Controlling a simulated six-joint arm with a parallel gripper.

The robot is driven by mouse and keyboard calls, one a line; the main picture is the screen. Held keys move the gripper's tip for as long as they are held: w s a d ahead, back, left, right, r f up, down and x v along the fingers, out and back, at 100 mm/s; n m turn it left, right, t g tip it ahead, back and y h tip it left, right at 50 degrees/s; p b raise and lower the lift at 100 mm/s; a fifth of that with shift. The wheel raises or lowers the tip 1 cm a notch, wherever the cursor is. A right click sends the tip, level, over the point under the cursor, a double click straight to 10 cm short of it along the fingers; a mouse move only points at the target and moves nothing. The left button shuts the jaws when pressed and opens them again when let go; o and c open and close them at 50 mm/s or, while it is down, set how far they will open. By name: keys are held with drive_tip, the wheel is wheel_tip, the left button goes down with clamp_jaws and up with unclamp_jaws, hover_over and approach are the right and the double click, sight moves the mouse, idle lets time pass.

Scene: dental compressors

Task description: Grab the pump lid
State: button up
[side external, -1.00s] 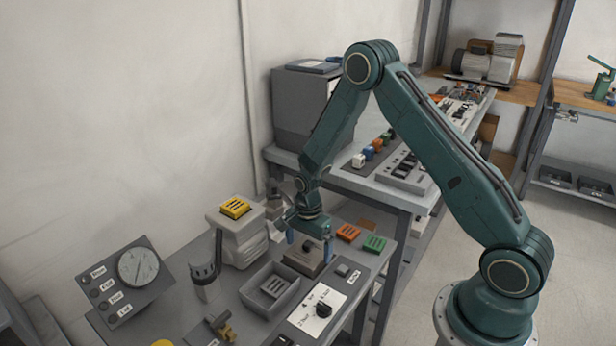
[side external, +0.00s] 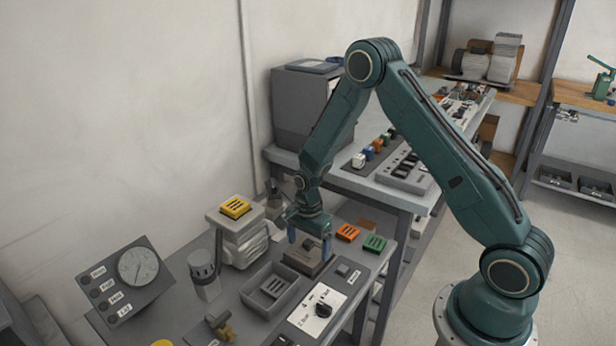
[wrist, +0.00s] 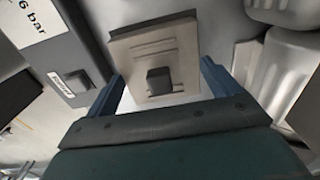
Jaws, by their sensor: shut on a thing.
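A square, beige-grey plate with a dark block-shaped knob, which looks like the pump lid (side external: 318,268), is under my gripper on the bench in the side view. The lid (wrist: 153,40) also shows in the wrist view, with its knob facing the camera. My gripper (side external: 309,243) points down, with its blue fingers at opposite sides of the lid. In the wrist view my gripper (wrist: 160,88) is shut on the lid, which spans the space between the fingers. In the side view the lid is partly hidden, and I cannot tell whether it is clear of the bench.
A grey tray (side external: 250,292) with a slotted piece is left of the lid. Orange (side external: 347,232) and green (side external: 374,243) slotted blocks lie to the right. A pale ribbed machine with a yellow slotted top (side external: 235,207) stands behind left.

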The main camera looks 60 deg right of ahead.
sight(308, 242)
wheel_tip(308, 242, up, 20)
drive_tip(key=shift+f, duration=0.25)
idle(0.3)
drive_tip(key=shift+f, duration=0.1)
idle(0.6)
